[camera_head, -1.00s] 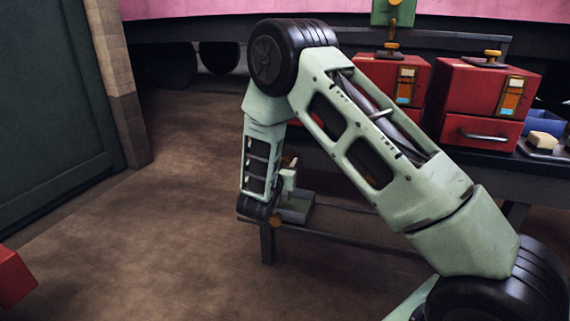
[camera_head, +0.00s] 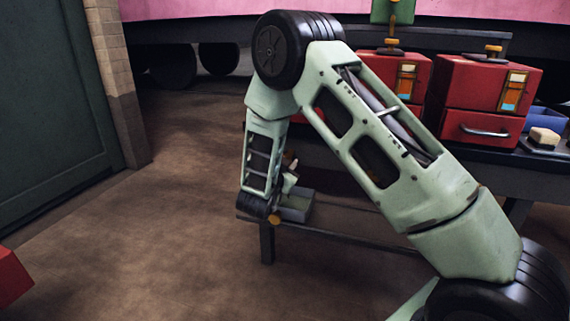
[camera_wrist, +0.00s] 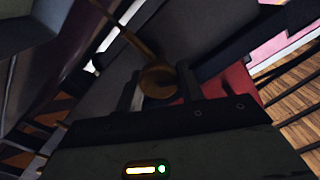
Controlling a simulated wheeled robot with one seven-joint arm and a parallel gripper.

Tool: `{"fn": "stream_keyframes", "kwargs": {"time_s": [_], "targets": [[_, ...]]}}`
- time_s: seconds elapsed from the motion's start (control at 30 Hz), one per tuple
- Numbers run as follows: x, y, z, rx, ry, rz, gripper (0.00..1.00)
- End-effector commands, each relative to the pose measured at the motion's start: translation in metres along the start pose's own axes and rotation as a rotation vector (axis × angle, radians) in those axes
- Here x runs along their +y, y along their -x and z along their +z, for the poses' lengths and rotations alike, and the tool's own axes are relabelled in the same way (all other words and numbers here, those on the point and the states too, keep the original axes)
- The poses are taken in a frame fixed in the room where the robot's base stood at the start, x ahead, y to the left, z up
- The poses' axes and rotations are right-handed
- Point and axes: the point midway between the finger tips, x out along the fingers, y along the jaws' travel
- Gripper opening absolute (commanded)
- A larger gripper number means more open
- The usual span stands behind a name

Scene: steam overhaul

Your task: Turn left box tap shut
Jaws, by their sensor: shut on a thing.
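In the head view, two red boxes stand side by side on the dark bench. The left box (camera_head: 405,75) has a brass-coloured tap (camera_head: 391,47) on top and a gauge with an orange and light-blue fill on its front. In the wrist view, my gripper (camera_wrist: 158,88) is shut on a round brass knob (camera_wrist: 158,80), with a finger on each side. A thin brass rod runs up and left near it. Which fitting this knob belongs to cannot be told. In the head view my arm hides most of the gripper area and part of the left box.
The right box (camera_head: 485,100) has its own tap (camera_head: 493,50), gauge and drawer handle. A blue tray (camera_head: 545,120) and a pale block (camera_head: 544,136) sit at the bench's right. A grey tray (camera_head: 297,207) is low behind my wrist.

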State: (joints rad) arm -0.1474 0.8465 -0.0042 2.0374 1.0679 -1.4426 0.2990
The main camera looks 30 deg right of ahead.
Motion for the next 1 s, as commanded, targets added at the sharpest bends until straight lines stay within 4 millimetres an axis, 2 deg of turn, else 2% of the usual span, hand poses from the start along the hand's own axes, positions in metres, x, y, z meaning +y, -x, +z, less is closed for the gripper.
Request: {"fn": "stream_keyframes", "kwargs": {"time_s": [0.7,1.0], "targets": [[0.0055,0.0014,0.0063,-0.003,-0.675,0.001,0.15],[0.0056,0.0016,0.0066,-0.005,-0.904,0.002,0.15]]}}
